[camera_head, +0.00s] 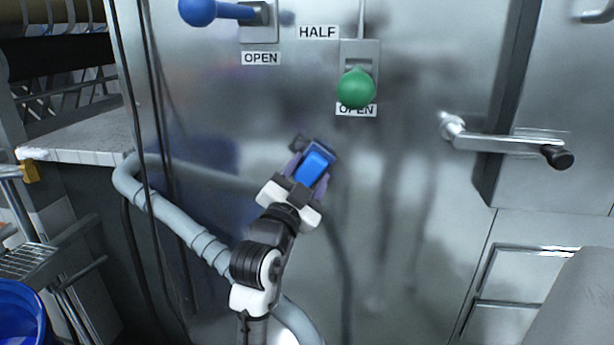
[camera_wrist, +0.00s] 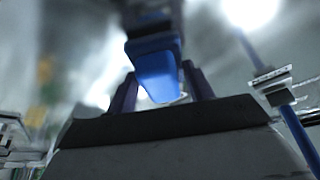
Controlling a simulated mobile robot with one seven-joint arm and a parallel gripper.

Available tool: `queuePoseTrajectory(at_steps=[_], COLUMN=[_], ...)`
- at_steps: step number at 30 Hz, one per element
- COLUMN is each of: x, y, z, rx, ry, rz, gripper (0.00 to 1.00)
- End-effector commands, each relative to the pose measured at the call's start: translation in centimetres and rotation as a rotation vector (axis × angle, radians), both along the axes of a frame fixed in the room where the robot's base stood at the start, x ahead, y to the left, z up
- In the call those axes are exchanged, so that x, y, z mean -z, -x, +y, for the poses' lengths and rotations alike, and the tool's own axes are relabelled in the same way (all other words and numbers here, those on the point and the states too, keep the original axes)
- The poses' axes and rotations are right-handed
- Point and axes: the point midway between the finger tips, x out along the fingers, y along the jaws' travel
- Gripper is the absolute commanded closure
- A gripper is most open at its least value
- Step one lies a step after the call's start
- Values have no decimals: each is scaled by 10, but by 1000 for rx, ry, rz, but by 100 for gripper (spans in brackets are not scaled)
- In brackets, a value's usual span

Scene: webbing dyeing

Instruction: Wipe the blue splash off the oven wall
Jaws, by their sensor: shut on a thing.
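My gripper (camera_head: 308,174) is in front of the steel oven wall (camera_head: 400,215), below the green knob. Its purple fingers are shut on a blue block-shaped tool (camera_head: 317,160) with a dark far end. The tool also shows in the wrist view (camera_wrist: 157,72), between the fingers (camera_wrist: 160,92). The dark end is close to the wall; I cannot tell whether it touches. A diffuse blue patch (camera_head: 222,200) shows on the wall left of my gripper. I cannot tell whether it is the splash or a reflection. The wall behind the tool is hidden.
A green knob (camera_head: 356,88) and a blue-knobbed lever (camera_head: 200,11) stick out above. A door handle (camera_head: 505,146) projects at right. A grey hose (camera_head: 185,222) and dark cables run at left. A shelf (camera_head: 80,143) and blue bucket (camera_head: 20,315) stand farther left.

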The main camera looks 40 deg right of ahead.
Motion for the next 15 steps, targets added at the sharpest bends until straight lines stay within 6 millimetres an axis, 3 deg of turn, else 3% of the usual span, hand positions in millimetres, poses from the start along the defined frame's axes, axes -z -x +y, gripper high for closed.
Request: queuePoseTrajectory(at_steps=[10, 15], x=[0, -1], y=[-3, 4], z=[-5, -10], rx=[0, 2], ry=[1, 1], rz=[-1, 0], gripper=[69, 69])
